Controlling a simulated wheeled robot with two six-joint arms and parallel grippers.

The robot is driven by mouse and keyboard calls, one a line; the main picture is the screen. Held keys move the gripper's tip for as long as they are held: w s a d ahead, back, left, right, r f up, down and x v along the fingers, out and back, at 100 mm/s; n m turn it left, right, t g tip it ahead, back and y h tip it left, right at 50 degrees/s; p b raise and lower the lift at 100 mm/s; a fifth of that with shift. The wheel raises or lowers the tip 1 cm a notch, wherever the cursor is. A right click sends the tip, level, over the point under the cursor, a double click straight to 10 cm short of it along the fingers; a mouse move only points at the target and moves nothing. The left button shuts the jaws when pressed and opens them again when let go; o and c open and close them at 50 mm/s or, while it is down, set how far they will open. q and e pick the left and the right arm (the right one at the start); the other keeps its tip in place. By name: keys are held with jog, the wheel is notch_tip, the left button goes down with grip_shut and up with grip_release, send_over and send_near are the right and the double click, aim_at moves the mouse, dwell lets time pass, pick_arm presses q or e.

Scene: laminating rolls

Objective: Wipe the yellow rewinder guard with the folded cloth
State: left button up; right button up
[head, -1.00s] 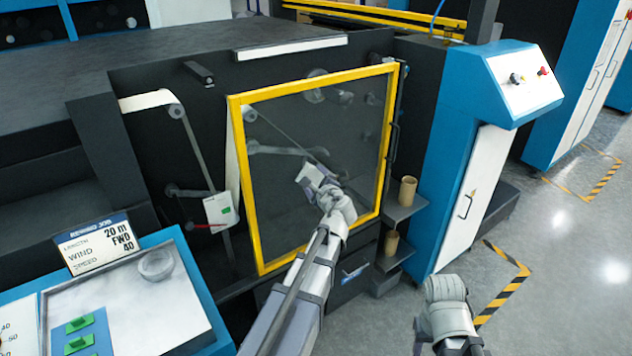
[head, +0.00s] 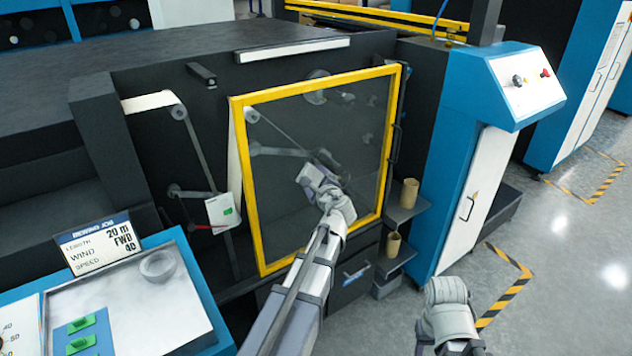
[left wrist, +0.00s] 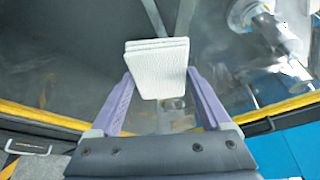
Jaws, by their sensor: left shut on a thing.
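The yellow-framed rewinder guard (head: 236,160) stands shut on the front of the dark machine, with a see-through panel. My left gripper (head: 312,172) is in front of the panel's middle. In the left wrist view my left gripper (left wrist: 158,92) is shut on the white folded cloth (left wrist: 158,62), which sits between its two purple-grey fingers. The cloth faces the panel; I cannot tell whether it touches. The guard's lower yellow bar (left wrist: 275,108) also shows there. In the head view the cloth is mostly hidden by the gripper. My right arm shows at the lower right, but its fingertips do not show.
A blue and white cabinet (head: 462,190) stands right of the guard. Cardboard cores (head: 409,192) sit on small shelves beside it. A console with a sign (head: 98,245) and a tape ring (head: 157,265) is at lower left.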

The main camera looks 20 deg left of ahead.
pick_arm(q)
jog(key=shift+w+a, duration=0.25)
jog(key=shift+a, duration=0.15)
jog(key=w+d, duration=0.2)
jog(key=w, duration=0.1)
jog(key=shift+w, duration=0.2)
dwell(0.5)
jog(key=shift+a, duration=0.1)
jog(key=shift+s+a, duration=0.5)
jog(key=shift+s, duration=0.4)
jog(key=shift+s+a, duration=0.45)
jog(key=shift+s, duration=0.4)
jog(key=shift+d, duration=0.1)
